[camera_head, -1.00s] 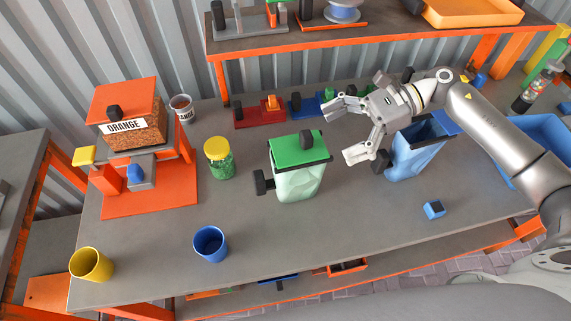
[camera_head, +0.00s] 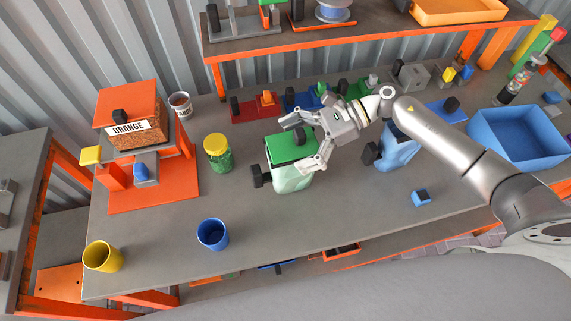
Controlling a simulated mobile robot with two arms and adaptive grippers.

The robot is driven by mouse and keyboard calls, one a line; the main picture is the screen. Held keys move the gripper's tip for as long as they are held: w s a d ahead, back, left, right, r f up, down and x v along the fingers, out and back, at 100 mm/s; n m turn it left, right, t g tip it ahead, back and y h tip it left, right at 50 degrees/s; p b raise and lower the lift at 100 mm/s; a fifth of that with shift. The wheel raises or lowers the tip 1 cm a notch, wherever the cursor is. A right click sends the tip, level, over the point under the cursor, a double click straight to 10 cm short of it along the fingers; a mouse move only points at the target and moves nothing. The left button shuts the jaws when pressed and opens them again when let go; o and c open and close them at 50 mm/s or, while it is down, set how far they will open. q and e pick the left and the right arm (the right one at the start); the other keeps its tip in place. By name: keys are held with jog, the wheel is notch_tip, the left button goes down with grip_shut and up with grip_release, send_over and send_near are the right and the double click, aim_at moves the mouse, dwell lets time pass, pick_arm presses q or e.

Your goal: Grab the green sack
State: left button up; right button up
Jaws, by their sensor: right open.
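The green sack (camera_head: 290,180) stands on the grey table in the middle of the head view, pale green below with a darker green top and a black knob on its left side. My right gripper (camera_head: 297,145) is open, with its two fingers spread over the right part of the green top. In this view its fingers and palm hide part of the top. I cannot tell whether the fingers touch it. My left gripper is not in view.
A blue sack (camera_head: 398,154) stands right of the green one, partly behind my right arm. A green jar (camera_head: 218,157), a blue cup (camera_head: 213,235) and a yellow cup (camera_head: 103,257) are to the left. A small blue block (camera_head: 421,198) and a blue bin (camera_head: 517,137) are at right.

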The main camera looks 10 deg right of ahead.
jog(key=shift+d, duration=0.1)
jog(key=c, duration=1.4)
